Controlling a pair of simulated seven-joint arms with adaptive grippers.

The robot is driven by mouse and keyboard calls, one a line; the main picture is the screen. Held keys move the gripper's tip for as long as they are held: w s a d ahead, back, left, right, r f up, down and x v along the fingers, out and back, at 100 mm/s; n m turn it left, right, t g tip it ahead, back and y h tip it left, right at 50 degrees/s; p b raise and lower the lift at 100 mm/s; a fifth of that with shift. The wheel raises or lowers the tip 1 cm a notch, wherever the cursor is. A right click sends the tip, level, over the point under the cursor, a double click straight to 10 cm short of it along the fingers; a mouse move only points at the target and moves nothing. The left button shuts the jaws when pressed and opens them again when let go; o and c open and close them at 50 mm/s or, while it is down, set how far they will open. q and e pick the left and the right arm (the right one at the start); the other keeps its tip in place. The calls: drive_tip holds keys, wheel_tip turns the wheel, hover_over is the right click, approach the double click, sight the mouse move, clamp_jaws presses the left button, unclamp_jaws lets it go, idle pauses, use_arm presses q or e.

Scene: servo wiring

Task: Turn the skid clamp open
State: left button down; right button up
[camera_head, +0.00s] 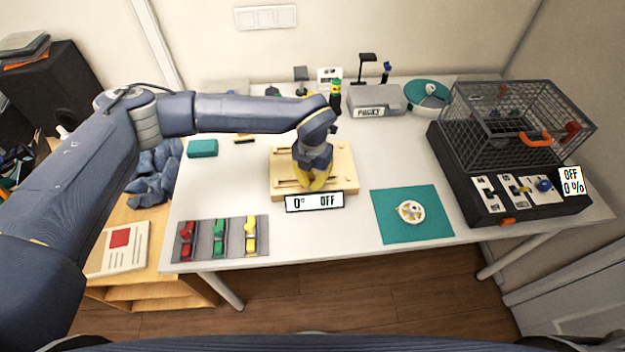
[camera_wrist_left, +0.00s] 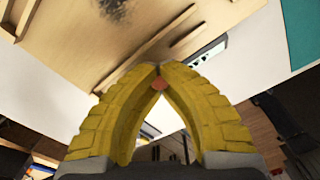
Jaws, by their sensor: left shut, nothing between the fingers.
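The wooden skid board (camera_head: 345,178) lies on the white table, with slots in its top and a display (camera_head: 314,202) at its front edge reading "0° OFF". My left gripper (camera_head: 318,184) is over the front middle of the board, with its yellow fingers pointing down. In the left wrist view, the fingertips (camera_wrist_left: 159,72) meet and the gripper is shut and empty. A small orange-red piece (camera_wrist_left: 159,85) shows just below the tips; I cannot tell if it touches them. The wooden board (camera_wrist_left: 85,55) fills the upper left there. The clamp is not clearly visible. My right gripper is not in view.
A rack of red, green and yellow parts (camera_head: 219,255) lies at the front left. A teal mat (camera_head: 385,222) with a round white part (camera_head: 410,211) is to the right. A black unit with a wire cage (camera_head: 480,130) stands far right. A grey box (camera_head: 375,100) is behind.

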sight(313, 181)
use_arm(q)
drive_tip(key=c, duration=1.3)
unclamp_jaws()
drive_tip(key=shift+r, duration=0.15)
wheel_tip(313, 181, up, 12)
drive_tip(key=shift+f, duration=0.1)
